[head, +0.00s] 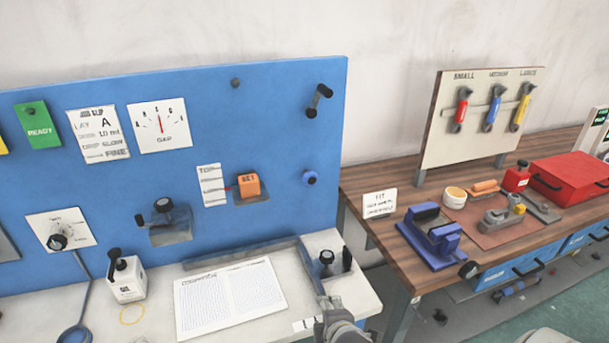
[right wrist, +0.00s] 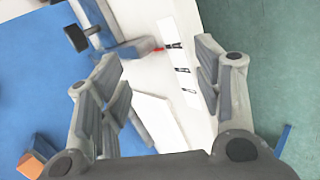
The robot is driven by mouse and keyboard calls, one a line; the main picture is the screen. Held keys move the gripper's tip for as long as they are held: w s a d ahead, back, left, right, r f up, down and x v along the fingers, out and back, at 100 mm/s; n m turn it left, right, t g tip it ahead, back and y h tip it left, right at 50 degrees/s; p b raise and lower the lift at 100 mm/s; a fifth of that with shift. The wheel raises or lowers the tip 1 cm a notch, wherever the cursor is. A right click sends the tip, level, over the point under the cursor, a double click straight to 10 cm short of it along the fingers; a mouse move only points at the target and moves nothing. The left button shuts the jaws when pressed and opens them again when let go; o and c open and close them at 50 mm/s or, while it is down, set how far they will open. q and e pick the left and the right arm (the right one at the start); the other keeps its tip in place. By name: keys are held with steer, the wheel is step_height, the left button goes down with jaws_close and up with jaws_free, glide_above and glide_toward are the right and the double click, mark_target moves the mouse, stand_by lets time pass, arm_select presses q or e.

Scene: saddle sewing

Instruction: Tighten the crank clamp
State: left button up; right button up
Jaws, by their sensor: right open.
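A clamp with a black knob (head: 326,258) stands at the right end of the white bench, beside a dark upright handle (head: 347,258). In the right wrist view, a black crank handle (right wrist: 76,38) on a grey stem shows at the upper left, beyond the left finger; I cannot tell how tight it is. My right gripper (head: 330,306) is just in front of the bench's right end, below the clamp in the head view. Its fingers (right wrist: 158,75) are spread wide with nothing between them. My left gripper is not in view.
A blue board (head: 280,100) with a crank (head: 318,101) and dials backs the white bench (head: 255,325). A printed sheet (head: 230,298) lies left of the clamp. A wooden table (head: 400,262) with a blue fixture (head: 430,238) and red box (head: 572,180) is at right.

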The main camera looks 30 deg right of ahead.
steer(key=w+d+r+n+t+h, duration=0.2)
steer(key=w+d+r+n+t, duration=0.3)
steer(key=w+d+r+n, duration=0.35)
steer(key=n+t+y, duration=0.1)
steer(key=n+t, duration=0.3)
steer(key=n, duration=0.8)
glide_toward(312, 181)
steer(key=w, duration=0.2)
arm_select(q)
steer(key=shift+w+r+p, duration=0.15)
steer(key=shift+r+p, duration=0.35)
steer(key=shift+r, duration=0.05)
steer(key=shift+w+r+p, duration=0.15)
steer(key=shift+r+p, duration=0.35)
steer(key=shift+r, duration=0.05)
arm_select(e)
steer(key=x, duration=0.9)
steer(key=shift+w+d, duration=0.25)
steer(key=shift+d, duration=0.1)
steer(key=shift+c, duration=0.3)
steer(key=c, duration=1)
